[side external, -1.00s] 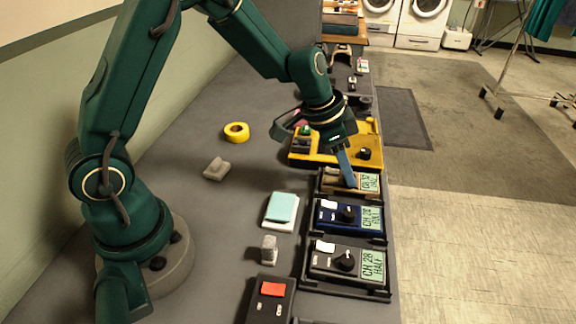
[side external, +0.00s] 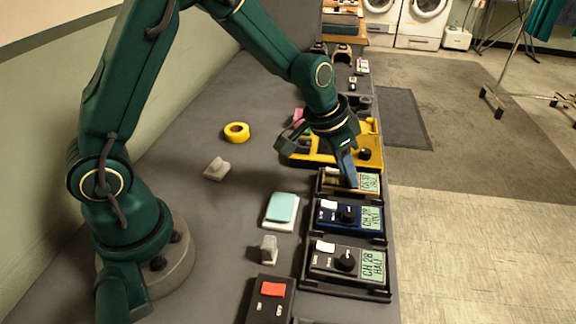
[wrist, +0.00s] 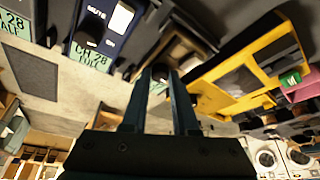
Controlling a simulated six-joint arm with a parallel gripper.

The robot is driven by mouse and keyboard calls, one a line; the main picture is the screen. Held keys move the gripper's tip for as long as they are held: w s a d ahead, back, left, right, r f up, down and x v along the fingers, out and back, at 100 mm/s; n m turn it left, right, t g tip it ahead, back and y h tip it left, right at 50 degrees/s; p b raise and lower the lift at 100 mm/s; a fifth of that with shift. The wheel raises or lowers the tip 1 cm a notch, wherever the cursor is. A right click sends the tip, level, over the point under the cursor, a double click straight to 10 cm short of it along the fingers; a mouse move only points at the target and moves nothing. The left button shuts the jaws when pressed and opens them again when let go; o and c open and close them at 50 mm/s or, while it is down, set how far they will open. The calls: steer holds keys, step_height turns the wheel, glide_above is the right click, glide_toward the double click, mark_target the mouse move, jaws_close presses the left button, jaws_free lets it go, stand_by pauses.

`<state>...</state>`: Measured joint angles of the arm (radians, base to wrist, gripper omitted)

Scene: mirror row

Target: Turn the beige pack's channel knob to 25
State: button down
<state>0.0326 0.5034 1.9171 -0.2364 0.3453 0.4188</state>
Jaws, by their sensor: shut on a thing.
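The beige pack (side external: 328,184) sits in a dark cradle, the farthest of the row of packs. Its green screen (side external: 370,184) faces up at its right end; the channel digits are too small to read surely, and HALF seems to stand below them. My gripper (side external: 351,182) reaches down onto this pack and is shut on its channel knob. In the side view the fingers hide the knob. In the wrist view the dark knob (wrist: 160,72) shows between the fingertips, with part of the beige pack (wrist: 183,47) beyond. The pointer's direction is hidden.
A yellow tray (side external: 368,141) with a black knob lies just beyond. Yellow tape (side external: 237,127), a grey block (side external: 216,168) and a teal-topped pad (side external: 282,208) lie left.

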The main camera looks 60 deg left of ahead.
steer(key=c, duration=0.7)
jaws_free()
steer(key=shift+m, duration=0.3)
